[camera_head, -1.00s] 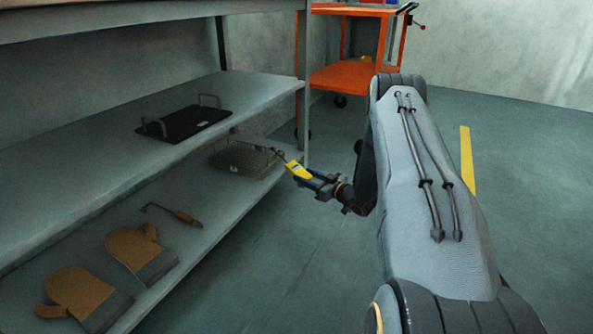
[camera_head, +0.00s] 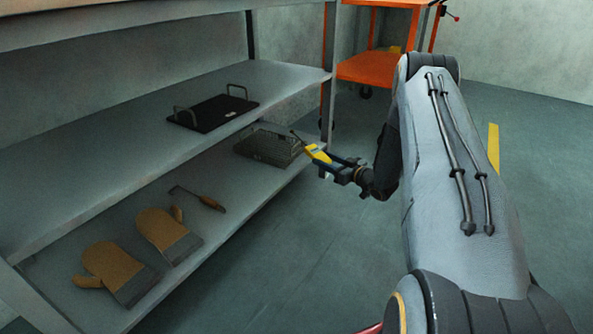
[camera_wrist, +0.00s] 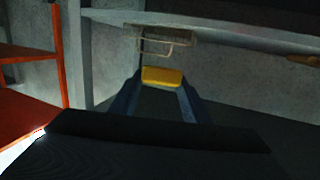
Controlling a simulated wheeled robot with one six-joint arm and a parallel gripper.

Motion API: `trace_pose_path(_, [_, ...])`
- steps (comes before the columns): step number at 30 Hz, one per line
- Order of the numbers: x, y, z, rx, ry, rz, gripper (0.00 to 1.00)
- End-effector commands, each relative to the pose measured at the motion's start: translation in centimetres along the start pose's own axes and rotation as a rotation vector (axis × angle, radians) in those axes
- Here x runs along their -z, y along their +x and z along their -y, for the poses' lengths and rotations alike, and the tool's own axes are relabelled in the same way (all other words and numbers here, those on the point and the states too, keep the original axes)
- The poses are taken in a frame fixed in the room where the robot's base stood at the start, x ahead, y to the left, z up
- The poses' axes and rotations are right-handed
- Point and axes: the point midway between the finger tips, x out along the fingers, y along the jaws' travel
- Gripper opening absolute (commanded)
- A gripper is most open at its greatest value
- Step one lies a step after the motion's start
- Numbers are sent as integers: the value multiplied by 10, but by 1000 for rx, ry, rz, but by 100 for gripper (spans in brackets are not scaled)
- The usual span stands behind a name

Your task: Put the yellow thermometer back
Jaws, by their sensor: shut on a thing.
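The yellow thermometer (camera_head: 318,154) has a yellow body and a thin dark probe that points up and left in the head view. My gripper (camera_head: 332,163) is shut on its body and holds it in the air at the front edge of the shelf unit. In the wrist view the thermometer (camera_wrist: 163,77) sits between the two blue fingers of my gripper (camera_wrist: 162,92). A wire basket (camera_head: 270,145) stands on the lower shelf (camera_head: 225,178), just beyond the probe tip. I cannot tell whether the probe touches it.
A black tray with handles (camera_head: 212,113) lies on the upper shelf (camera_head: 110,150). Two tan mitts (camera_head: 165,232) and a hooked tool (camera_head: 205,200) lie on the lower shelf. An orange cart (camera_head: 375,70) stands behind. The floor right of the shelves is clear.

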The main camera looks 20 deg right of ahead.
Motion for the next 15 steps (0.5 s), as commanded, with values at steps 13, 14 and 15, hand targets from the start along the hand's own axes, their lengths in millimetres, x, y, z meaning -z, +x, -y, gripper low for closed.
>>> trace_pose_path(13, [31,54,156,222,-50,225,17])
trace_pose_path(14, [32,55,165,233,-54,236,17])
trace_pose_path(15, [33,56,174,244,-59,250,17])
